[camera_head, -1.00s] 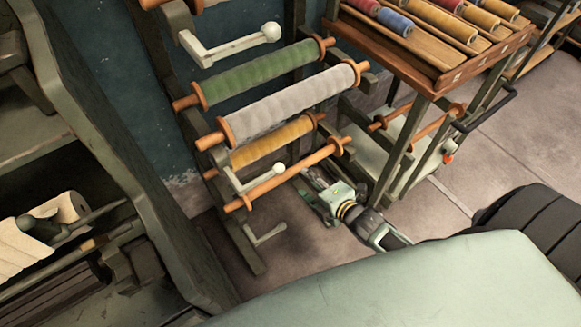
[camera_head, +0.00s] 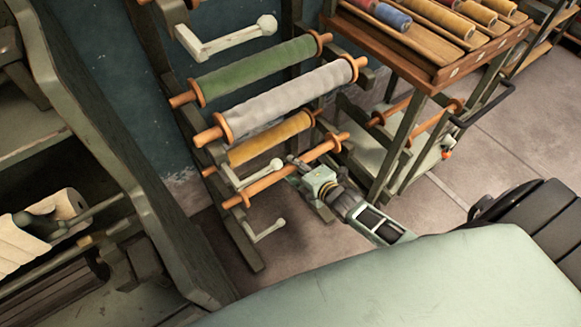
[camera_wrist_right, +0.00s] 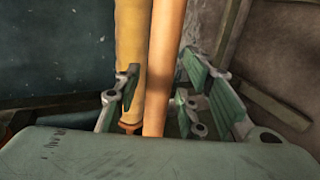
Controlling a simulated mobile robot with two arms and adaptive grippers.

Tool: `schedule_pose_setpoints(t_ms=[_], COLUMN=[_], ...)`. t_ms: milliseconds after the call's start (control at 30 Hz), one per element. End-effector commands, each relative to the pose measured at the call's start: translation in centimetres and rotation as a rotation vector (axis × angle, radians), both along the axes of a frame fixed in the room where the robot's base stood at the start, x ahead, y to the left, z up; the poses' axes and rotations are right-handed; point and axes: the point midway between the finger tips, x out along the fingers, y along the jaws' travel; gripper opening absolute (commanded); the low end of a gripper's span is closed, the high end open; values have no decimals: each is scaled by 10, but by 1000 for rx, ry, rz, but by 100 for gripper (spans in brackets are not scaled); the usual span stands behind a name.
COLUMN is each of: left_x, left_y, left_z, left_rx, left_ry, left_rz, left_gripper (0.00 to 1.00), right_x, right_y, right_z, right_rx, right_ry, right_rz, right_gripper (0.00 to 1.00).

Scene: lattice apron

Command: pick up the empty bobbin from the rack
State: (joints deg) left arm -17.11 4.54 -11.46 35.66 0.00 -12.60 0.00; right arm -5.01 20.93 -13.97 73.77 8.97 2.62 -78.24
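The empty bobbin (camera_head: 268,181) is a bare orange-brown rod with end flanges. It lies on the lowest visible place of the rack, below the yellow bobbin (camera_head: 270,139). My right gripper (camera_head: 297,166) is at the right half of the empty bobbin, low and on its near side. In the right wrist view, the bare rod (camera_wrist_right: 166,60) runs between the spread green-padded fingers (camera_wrist_right: 160,85), with the yellow bobbin (camera_wrist_right: 131,50) behind it at the left. Gaps show beside the rod, and I see no grip on it. My left gripper is not visible.
The rack (camera_head: 243,243) holds green (camera_head: 255,69) and grey (camera_head: 290,101) bobbins above. White crank handles (camera_head: 255,175) stick out near the left end. A cart with thread spools (camera_head: 440,75) stands close on the right. Bare floor (camera_head: 310,240) lies below.

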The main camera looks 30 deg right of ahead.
Motion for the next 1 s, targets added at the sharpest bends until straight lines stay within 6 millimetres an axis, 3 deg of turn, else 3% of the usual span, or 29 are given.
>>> schedule_pose_setpoints(t_ms=[400,800,1000], left_x=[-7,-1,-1], left_y=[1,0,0], left_z=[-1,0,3], left_rx=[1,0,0], left_ry=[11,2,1], left_rz=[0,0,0], left_gripper=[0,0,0], right_x=[0,1,0], right_y=[0,0,-1], right_z=[0,2,15], right_rx=[0,0,1], right_ry=[0,-3,-4], right_rz=[0,0,0], right_gripper=[0,0,0])
